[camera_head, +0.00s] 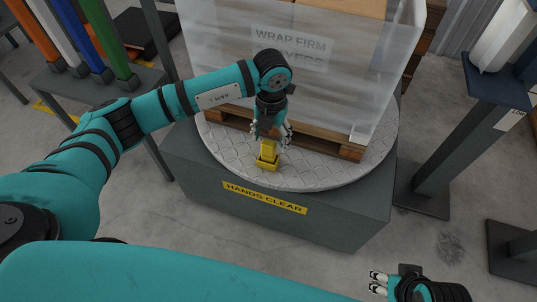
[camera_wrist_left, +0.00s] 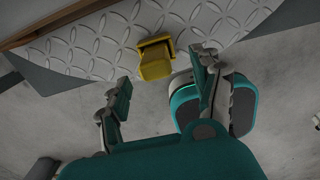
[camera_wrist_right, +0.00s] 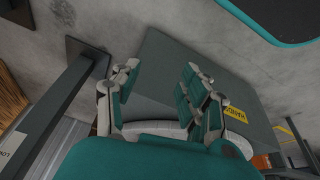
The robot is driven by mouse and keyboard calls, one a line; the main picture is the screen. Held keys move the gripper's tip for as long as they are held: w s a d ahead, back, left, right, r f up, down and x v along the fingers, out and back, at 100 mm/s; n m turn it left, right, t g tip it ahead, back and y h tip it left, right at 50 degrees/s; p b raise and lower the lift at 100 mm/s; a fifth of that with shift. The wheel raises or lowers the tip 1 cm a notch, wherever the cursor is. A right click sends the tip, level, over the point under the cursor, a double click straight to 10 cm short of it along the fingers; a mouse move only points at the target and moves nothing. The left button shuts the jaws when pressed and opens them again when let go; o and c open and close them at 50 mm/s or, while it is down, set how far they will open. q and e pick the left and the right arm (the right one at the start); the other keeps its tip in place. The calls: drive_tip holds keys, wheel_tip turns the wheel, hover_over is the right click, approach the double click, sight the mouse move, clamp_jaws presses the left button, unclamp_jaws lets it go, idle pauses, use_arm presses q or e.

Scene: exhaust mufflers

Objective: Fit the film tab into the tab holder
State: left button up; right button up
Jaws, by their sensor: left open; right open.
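A yellow block-like piece (camera_head: 267,156), which looks like the tab holder, sits at the front edge of the round turntable (camera_head: 225,150). It also shows in the left wrist view (camera_wrist_left: 155,60), with a narrower body and a wider flange. My left gripper (camera_head: 270,138) is open just above and behind it in the head view; in the left wrist view the fingers (camera_wrist_left: 160,85) are apart with nothing between them. A pale strip (camera_head: 360,133) hangs at the lower right corner of the wrapped load and may be the film tab. My right gripper (camera_head: 378,282) is open and empty, low at the right.
The film-wrapped load (camera_head: 300,60) stands on a wooden pallet (camera_head: 330,145) on the turntable. The grey turntable base bears a yellow "HANDS CLEAR" label (camera_head: 265,198). A dark post (camera_head: 450,140) stands at right. Coloured tubes (camera_head: 105,40) stand at upper left.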

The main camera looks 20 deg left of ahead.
sight(269, 151)
use_arm(q)
drive_tip(key=shift+f, duration=1.3)
drive_tip(key=f, duration=0.1)
drive_tip(key=f+b, duration=0.1)
drive_tip(key=shift+a+f, duration=0.3)
drive_tip(key=shift+a, duration=0.05)
drive_tip(key=shift+w+f, duration=0.1)
drive_tip(key=shift+f, duration=0.85)
drive_tip(key=c, duration=1.2)
use_arm(e)
drive_tip(key=shift+w+a+f+t, duration=0.15)
drive_tip(key=shift+w+f+t, duration=0.1)
drive_tip(key=shift+w, duration=0.3)
drive_tip(key=shift+w+a+f+t, duration=0.1)
drive_tip(key=shift+w+f+t, duration=0.15)
drive_tip(key=shift+w, duration=0.25)
